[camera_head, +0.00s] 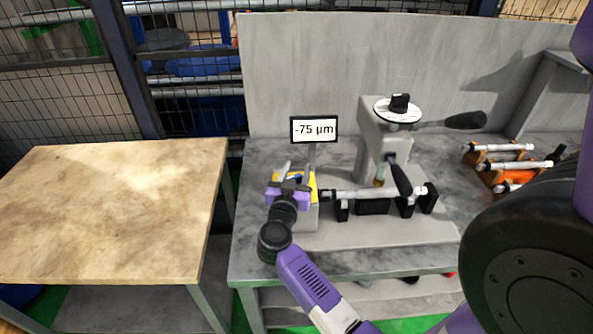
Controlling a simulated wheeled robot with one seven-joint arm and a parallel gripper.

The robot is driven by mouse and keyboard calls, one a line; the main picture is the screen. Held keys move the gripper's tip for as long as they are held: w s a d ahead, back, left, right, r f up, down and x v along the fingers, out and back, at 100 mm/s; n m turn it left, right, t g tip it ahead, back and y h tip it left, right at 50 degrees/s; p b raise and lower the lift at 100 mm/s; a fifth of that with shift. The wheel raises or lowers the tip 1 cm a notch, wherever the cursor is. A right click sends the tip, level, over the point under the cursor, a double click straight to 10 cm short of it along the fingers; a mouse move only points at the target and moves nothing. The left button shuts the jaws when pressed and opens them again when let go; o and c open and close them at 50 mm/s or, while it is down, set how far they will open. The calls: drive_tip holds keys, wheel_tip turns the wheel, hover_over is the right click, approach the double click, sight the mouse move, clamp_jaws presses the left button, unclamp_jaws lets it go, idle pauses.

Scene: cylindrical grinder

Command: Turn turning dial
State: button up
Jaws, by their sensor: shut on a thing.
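My gripper (291,184) is at the left end of the cylindrical grinder, by the yellow-and-grey unit (309,212). Its jaws are shut on a small part there. The gripper largely hides this part, so I cannot tell whether it is the turning dial. A short grey piece (285,167) sticks up just above the jaws. A white round dial plate (383,110) with a black knob (400,102) sits on top of the grinder's grey column, to the right and apart from my gripper. A display (314,129) above the unit reads -75 µm.
A metal shaft (372,192) lies horizontally across black supports right of my gripper. A black handle (402,180) slants down above it; another (464,120) sticks out right. Several shafts rest on an orange rack (515,168) at right. The wooden table (115,210) at left is bare.

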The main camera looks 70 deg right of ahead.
drive_tip(key=shift+r, duration=0.25)
drive_tip(key=o, duration=0.7)
drive_tip(key=shift+r, duration=0.1)
drive_tip(key=shift+o, duration=0.2)
